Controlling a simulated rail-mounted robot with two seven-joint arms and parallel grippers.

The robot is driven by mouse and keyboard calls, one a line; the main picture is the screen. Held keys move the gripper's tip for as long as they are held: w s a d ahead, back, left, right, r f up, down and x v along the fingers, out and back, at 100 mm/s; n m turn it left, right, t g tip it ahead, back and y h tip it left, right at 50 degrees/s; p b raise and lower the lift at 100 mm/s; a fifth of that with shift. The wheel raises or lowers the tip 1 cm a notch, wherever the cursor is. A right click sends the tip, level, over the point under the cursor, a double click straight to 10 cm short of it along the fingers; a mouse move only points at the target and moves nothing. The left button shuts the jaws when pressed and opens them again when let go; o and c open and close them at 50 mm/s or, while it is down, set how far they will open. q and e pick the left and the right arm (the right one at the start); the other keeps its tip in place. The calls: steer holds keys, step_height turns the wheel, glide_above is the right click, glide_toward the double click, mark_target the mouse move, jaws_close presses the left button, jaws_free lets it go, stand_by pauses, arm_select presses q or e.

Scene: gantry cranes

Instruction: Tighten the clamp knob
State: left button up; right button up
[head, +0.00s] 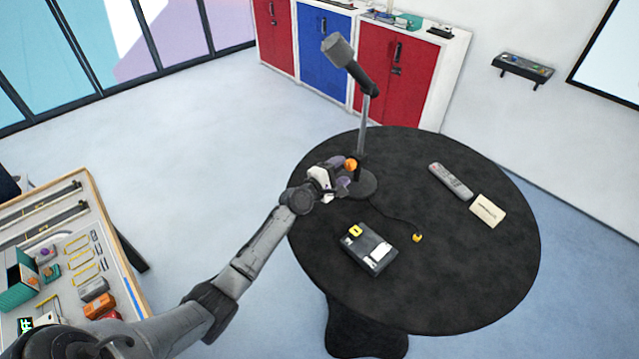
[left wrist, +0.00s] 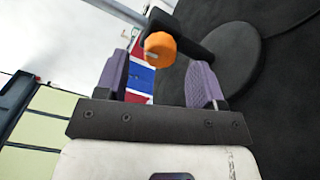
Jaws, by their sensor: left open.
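An orange clamp knob (head: 350,165) sits on the stem of a grey lamp-like stand (head: 363,125), just above its round black base (head: 367,186) on the black round table. My left gripper (head: 342,177) is open beside the stand, at the knob's height. In the left wrist view the orange knob (left wrist: 160,45) shows between the purple-padded fingers of my left gripper (left wrist: 160,60), near their tips. Gaps show on both sides, so neither finger appears to touch it. A black clamp body (left wrist: 190,40) lies behind the knob. My right gripper is not in view.
On the black table (head: 470,285) lie a black box (head: 368,250) with a yellow part, a cable with a yellow plug (head: 417,238), a remote (head: 451,181) and a cream card or box (head: 487,211). A cluttered workbench (head: 115,255) stands at the left.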

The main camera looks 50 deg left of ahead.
arm_select(q)
steer(key=s, duration=1)
steer(key=shift+s+a, duration=0.15)
steer(key=shift+s, duration=0.15)
